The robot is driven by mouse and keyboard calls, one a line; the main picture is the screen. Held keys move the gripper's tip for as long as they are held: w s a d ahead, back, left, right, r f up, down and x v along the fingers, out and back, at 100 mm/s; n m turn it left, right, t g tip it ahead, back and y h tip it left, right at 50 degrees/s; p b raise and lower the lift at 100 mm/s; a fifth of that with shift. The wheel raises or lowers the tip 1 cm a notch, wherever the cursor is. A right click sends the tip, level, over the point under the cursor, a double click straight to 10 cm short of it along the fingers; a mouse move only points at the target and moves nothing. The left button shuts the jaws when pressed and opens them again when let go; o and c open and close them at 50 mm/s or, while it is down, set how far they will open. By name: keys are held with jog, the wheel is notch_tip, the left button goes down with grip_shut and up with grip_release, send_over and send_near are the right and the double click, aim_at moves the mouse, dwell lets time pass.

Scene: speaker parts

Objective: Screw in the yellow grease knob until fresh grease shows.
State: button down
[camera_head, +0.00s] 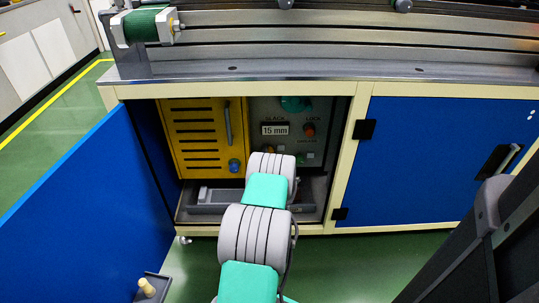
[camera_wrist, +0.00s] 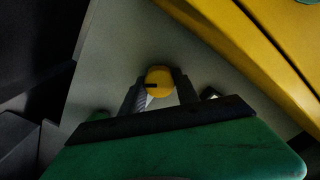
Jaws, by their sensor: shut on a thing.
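The yellow knob (camera_wrist: 159,78) shows in the wrist view, round with a dark slot-like mark, in front of a grey panel (camera_wrist: 112,55). My gripper (camera_wrist: 161,86) is shut on it, one dark finger on each side. A pale patch shows just below the knob between the fingers; I cannot tell what it is. No grease can be made out. In the head view my arm reaches into the open cabinet, and its links hide the gripper and the knob.
In the head view, a yellow slotted box (camera_head: 196,122) stands beside a grey control panel (camera_head: 270,110) reading 15 mm. The open blue door (camera_head: 85,205) is at left, a shut blue door (camera_head: 420,160) at right. A small grey tray (camera_head: 140,296) with a pale peg is at bottom left.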

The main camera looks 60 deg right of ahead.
jog(key=shift+m, duration=0.6)
jog(key=c, duration=0.9)
grip_release()
jog(key=p+v, duration=0.1)
jog(key=v, duration=0.6)
jog(key=shift+s+a, duration=0.2)
jog(key=shift+a, duration=0.15)
